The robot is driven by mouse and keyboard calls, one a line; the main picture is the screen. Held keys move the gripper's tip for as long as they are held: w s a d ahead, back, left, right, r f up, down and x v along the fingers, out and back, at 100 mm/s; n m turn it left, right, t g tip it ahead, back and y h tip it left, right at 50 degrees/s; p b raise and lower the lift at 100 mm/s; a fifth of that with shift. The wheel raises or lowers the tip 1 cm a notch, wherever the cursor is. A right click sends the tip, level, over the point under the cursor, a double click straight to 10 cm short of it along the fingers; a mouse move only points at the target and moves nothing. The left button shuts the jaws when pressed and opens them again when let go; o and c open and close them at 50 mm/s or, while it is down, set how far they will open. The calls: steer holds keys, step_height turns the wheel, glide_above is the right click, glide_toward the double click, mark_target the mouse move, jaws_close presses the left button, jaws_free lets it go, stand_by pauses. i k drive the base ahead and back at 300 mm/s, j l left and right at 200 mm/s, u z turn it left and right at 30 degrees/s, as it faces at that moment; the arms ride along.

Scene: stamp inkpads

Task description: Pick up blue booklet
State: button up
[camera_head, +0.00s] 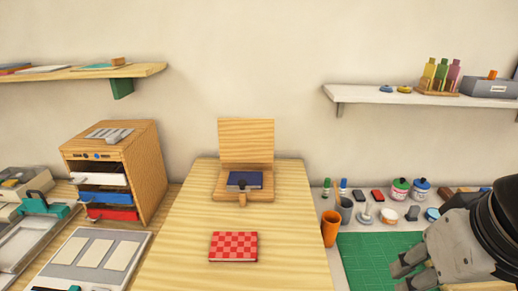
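A dark blue booklet (251,179) lies on a low wooden stand (222,195) that has an upright wooden board (247,140) behind it. The stand is at the far end of the light wooden table. A small dark piece seems to be at the booklet's front edge; I cannot tell what it is. My gripper (398,277) is at the lower right, over the green mat and well away from the booklet. Its two fingers are apart, with nothing seen between them.
A red checkered booklet (233,246) lies nearer on the table (185,250). Left are a wooden drawer cabinet (148,175) and a grey tray (75,275). Right are an orange cup (330,228), a dark cup (345,210), bottles and a green mat (365,250). Shelves hang above both sides.

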mark_target(254, 180)
steer(key=i+j, duration=0.15)
steer(key=j, duration=0.2)
steer(key=i+j, duration=0.15)
steer(key=j, duration=0.15)
steer(key=i+j, duration=0.1)
steer(key=j, duration=0.25)
steer(key=i+j, duration=0.15)
steer(key=j, duration=0.15)
